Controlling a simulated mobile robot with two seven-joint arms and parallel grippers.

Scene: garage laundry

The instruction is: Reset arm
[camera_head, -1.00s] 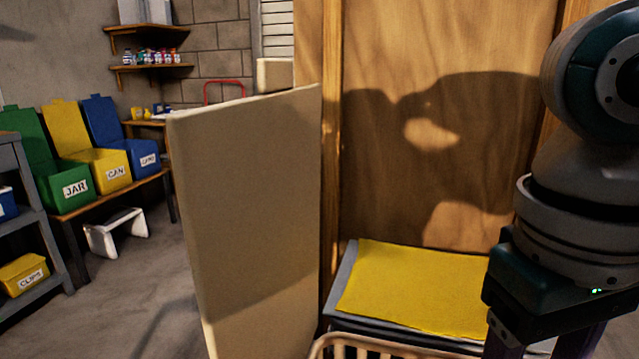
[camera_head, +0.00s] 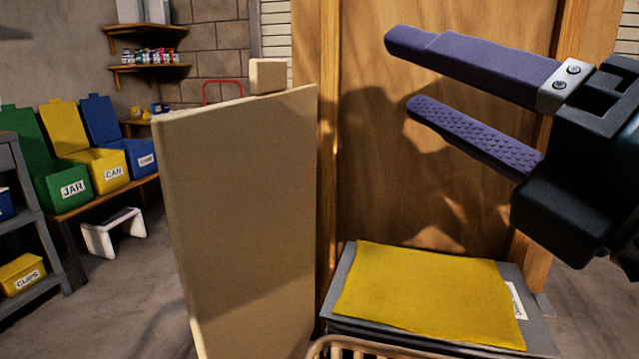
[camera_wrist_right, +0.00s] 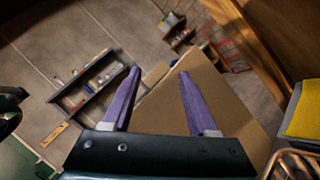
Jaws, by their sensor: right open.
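My right gripper (camera_head: 405,72) is in the upper right of the head view, its purple fingers pointing left and spread apart. Nothing is between the fingers. It is raised in front of the wooden panel (camera_head: 440,170), above a yellow cloth (camera_head: 430,290) on a grey surface. In the right wrist view the open fingers (camera_wrist_right: 160,72) show again, with the tan board (camera_wrist_right: 190,110) beyond them. My left gripper is not in the head view.
A tall tan board (camera_head: 245,220) stands at centre left. A beige basket rim (camera_head: 370,348) shows at the bottom. Green (camera_head: 60,185), yellow (camera_head: 95,165) and blue bins (camera_head: 130,150) stand on a bench at left, with a white stool (camera_head: 113,232) below. Floor shows between stool and board.

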